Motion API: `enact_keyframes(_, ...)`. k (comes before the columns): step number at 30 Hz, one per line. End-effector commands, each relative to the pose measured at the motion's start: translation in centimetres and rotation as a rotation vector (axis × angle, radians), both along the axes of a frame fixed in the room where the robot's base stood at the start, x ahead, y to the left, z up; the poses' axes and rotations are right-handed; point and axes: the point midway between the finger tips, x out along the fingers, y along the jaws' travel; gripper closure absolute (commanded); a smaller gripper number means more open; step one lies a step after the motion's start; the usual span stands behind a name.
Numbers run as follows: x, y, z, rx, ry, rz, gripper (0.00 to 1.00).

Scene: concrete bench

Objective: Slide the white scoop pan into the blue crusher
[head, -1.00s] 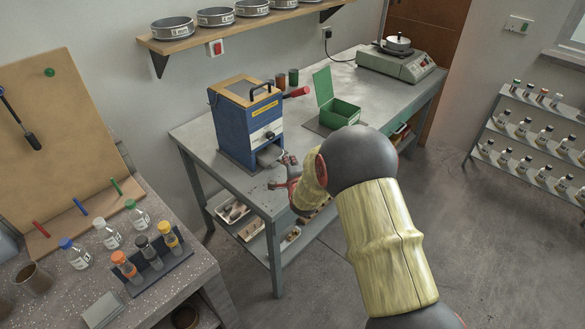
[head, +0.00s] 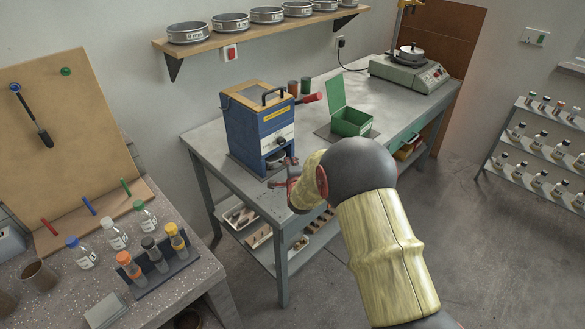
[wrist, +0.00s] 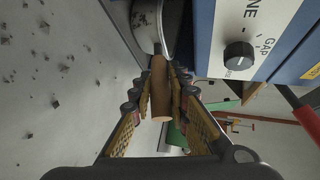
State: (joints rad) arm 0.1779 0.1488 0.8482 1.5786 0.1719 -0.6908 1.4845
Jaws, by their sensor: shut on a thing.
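The blue crusher (head: 246,138) stands on the grey bench, with a wooden frame and black handle on top. Its front with the knob also shows in the wrist view (wrist: 206,42). The white scoop pan (head: 276,159) lies low at the crusher's front opening, mostly within it. Its pale curved rim also shows in the wrist view (wrist: 147,24); how deep it reaches is hidden. My gripper (head: 283,173) is just in front of the crusher. In the wrist view my gripper (wrist: 161,88) is shut on the pan's brown handle (wrist: 160,75), one finger on each side.
An open green box (head: 351,122) stands right of the crusher, whose red lever (head: 310,98) sticks out toward it. A scale with a pot (head: 411,68) is farther back. Dark crumbs (wrist: 54,103) lie on the bench top. Trays (head: 240,217) fill the lower shelf.

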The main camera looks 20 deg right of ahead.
Motion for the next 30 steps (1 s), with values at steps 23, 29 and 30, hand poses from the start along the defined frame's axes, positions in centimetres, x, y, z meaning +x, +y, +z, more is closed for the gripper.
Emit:
enact_keyframes(23, 0.12, 0.03, 0.06, 0.0, -0.001, 0.0, 0.62)
enact_keyframes(29, 0.03, 0.04, -0.11, 0.0, 0.002, 0.0, 0.62)
enact_keyframes(30, 0.0, 0.05, -0.09, 0.0, 0.002, 0.0, 0.62)
